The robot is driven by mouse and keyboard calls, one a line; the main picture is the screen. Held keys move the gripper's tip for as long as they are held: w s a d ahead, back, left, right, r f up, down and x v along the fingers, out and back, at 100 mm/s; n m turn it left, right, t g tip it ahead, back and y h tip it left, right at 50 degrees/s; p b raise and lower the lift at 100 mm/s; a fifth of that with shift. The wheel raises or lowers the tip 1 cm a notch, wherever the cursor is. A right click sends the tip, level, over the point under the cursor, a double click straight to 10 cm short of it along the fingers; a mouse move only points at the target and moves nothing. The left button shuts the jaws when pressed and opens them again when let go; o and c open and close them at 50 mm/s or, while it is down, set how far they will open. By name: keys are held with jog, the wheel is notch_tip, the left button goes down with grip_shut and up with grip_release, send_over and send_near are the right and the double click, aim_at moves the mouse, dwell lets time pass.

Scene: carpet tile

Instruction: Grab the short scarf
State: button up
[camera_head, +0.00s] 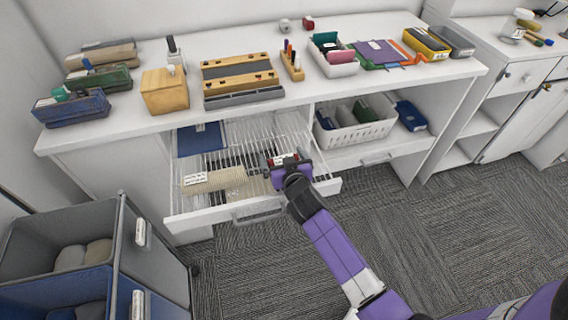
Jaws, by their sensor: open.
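An open wire-bottomed drawer (240,214) juts from the white cabinet. In it lies a cream ribbed folded cloth (222,180) with a small white label at its left end; it looks like a scarf, but I cannot read the label or tell whether it is the short one. My gripper (281,161) is over the right part of the drawer, right of the cloth, with its jaws open. Another pale piece (260,187) lies just left of my gripper and is partly hidden by it. A small red and white patch shows at the jaws; I cannot tell what it belongs to.
A dark blue flat item (200,139) lies at the drawer's back left. A white basket (355,132) stands on the shelf to the right. The crowded countertop (220,118) overhangs the drawer's back. A grey bin unit (130,225) stands at front left. The carpet (455,225) at right is clear.

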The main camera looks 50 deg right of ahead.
jog(key=shift+w+d, duration=0.1)
jog(key=shift+w, duration=0.05)
jog(key=c, duration=1.2)
